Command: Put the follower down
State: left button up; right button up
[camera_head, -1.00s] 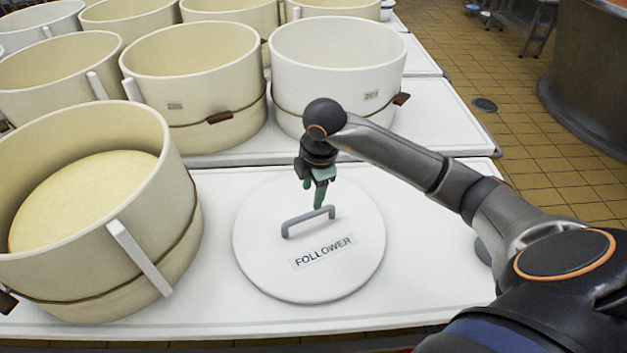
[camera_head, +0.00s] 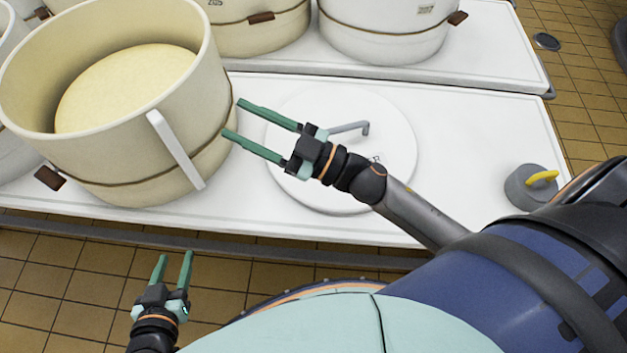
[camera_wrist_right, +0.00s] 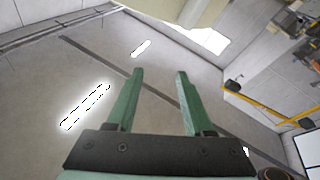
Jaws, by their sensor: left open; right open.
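The follower (camera_head: 392,177) is a round white lid with a grey handle (camera_head: 350,128). It lies flat on the white table (camera_head: 470,130), right of the nearest cream vat. My right gripper (camera_head: 230,118) is open and empty. In the head view its arm and jaws cross in front of the follower and hide part of the disc and label. Its fingers point left toward the vat. In the right wrist view the open fingers (camera_wrist_right: 158,85) have nothing between them. My left gripper (camera_head: 177,256) is open and empty, low at the left over the tiled floor.
The nearest cream vat (camera_head: 140,165) holds a pale yellow mass (camera_head: 125,85). More vats (camera_head: 385,35) stand on a table behind. A grey weight with a yellow handle (camera_head: 530,187) sits at the table's right end. Brown tiled floor (camera_head: 60,280) lies in front.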

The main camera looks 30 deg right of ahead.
jog(key=d+f+m+t+h, duration=0.1)
jog(key=d+f+m+h, duration=0.55)
jog(key=f+h, duration=0.25)
jog(key=s+f+g, duration=0.1)
jog(key=s+f, duration=0.1)
jog(key=f, duration=0.1)
jog(key=s+f+m+g+h, duration=0.1)
jog(key=s+f+g, duration=0.1)
jog(key=s+f, duration=0.1)
jog(key=s+f+m+g+h, duration=0.1)
jog(key=s+f+g, duration=0.1)
jog(key=f, duration=0.3)
jog(key=shift+s+d+f+m, duration=0.15)
jog(key=shift+s+d+m, duration=0.1)
jog(key=shift+s+d, duration=0.2)
